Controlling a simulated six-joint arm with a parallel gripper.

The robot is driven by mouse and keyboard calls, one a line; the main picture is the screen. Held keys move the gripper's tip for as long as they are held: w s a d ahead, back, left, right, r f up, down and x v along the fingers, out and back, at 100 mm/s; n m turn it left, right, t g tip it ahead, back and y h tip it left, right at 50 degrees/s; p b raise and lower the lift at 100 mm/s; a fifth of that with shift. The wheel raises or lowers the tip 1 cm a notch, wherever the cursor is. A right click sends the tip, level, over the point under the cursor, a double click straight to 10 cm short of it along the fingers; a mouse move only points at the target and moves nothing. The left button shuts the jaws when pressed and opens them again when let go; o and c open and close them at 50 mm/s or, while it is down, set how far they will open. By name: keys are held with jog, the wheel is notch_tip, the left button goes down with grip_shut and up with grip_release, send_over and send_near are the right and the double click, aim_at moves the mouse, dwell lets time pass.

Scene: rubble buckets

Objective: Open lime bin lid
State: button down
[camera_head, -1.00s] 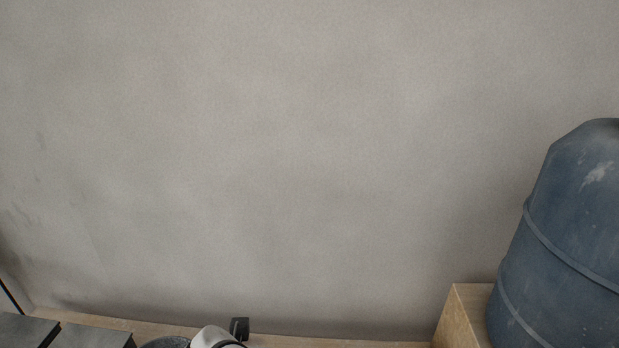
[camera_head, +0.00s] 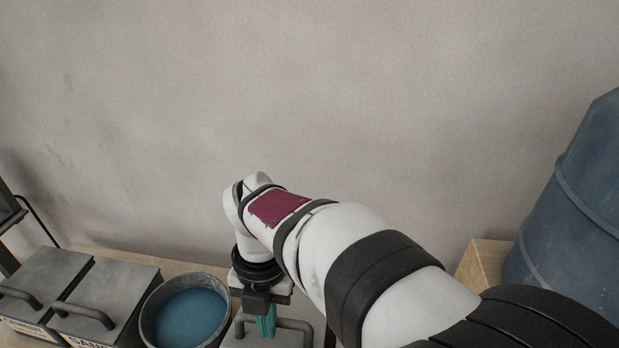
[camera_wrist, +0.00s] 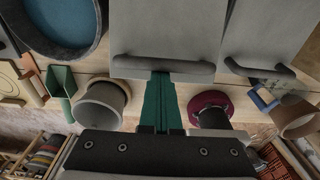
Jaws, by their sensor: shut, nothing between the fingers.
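My gripper (camera_head: 266,328) points down over a grey lidded bin (camera_head: 240,341) to the right of the bucket in the head view. Its teal fingers are shut together and empty. In the wrist view, the fingertips (camera_wrist: 160,78) are at the bar handle (camera_wrist: 165,68) of a grey lid (camera_wrist: 165,28), and whether they touch it I cannot tell. The lid lies flat and looks closed. A second grey lid with a handle (camera_wrist: 262,70) is beside it on the right. No label shows on either bin, so I cannot tell which is lime.
A bucket of blue contents (camera_head: 188,318) stands left of my gripper. Two closed grey bins (camera_head: 45,280) (camera_head: 115,290) stand farther left. A blue barrel (camera_head: 575,220) is at the right. A grey cup (camera_wrist: 102,100) and a maroon round object (camera_wrist: 208,103) are near the fingers.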

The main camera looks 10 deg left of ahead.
jog(key=shift+w+r, duration=1.45)
jog(key=shift+w, duration=0.2)
